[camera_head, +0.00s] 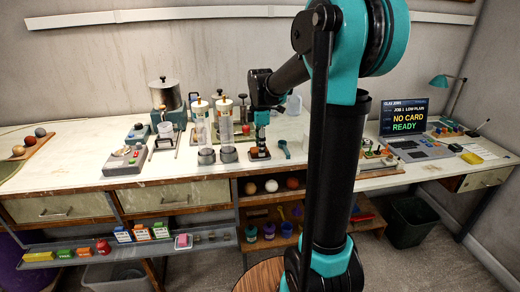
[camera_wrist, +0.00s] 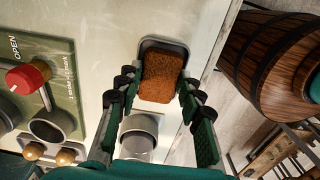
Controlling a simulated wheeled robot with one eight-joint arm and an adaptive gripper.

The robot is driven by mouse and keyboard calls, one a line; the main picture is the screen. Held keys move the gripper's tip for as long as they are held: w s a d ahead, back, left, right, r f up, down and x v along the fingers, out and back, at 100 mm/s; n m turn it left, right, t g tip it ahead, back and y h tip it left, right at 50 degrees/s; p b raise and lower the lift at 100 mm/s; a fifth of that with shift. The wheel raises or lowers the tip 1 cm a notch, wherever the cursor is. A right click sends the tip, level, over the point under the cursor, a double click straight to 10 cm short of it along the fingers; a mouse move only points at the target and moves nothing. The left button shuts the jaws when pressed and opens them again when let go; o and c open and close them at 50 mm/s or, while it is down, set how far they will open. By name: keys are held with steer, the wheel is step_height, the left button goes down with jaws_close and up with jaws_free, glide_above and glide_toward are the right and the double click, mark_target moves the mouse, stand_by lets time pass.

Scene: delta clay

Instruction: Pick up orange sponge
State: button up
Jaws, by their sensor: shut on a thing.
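The orange sponge (camera_wrist: 161,77) is a brown-orange rounded block. In the wrist view it sits in a shallow grey tray (camera_wrist: 150,43) near the table edge. My gripper (camera_wrist: 160,92) has one finger on each side of the sponge, and the fingertips press against its sides. I cannot tell whether the sponge is lifted clear of the tray. In the head view my gripper (camera_head: 261,140) reaches down to the worktable, and the sponge (camera_head: 260,153) is a small brown patch beneath it, mostly hidden.
Two clear cylinders (camera_head: 224,120) stand close left of my gripper. A teal-handled tool (camera_head: 284,148) lies to its right. A panel with a red knob (camera_wrist: 27,76) and a grey cylinder (camera_wrist: 138,137) are near the fingers. A wooden barrel (camera_wrist: 268,60) stands beyond the table edge.

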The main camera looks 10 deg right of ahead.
step_height(320, 180, up, 20)
stand_by(0.4)
steer(key=shift+f, duration=0.1)
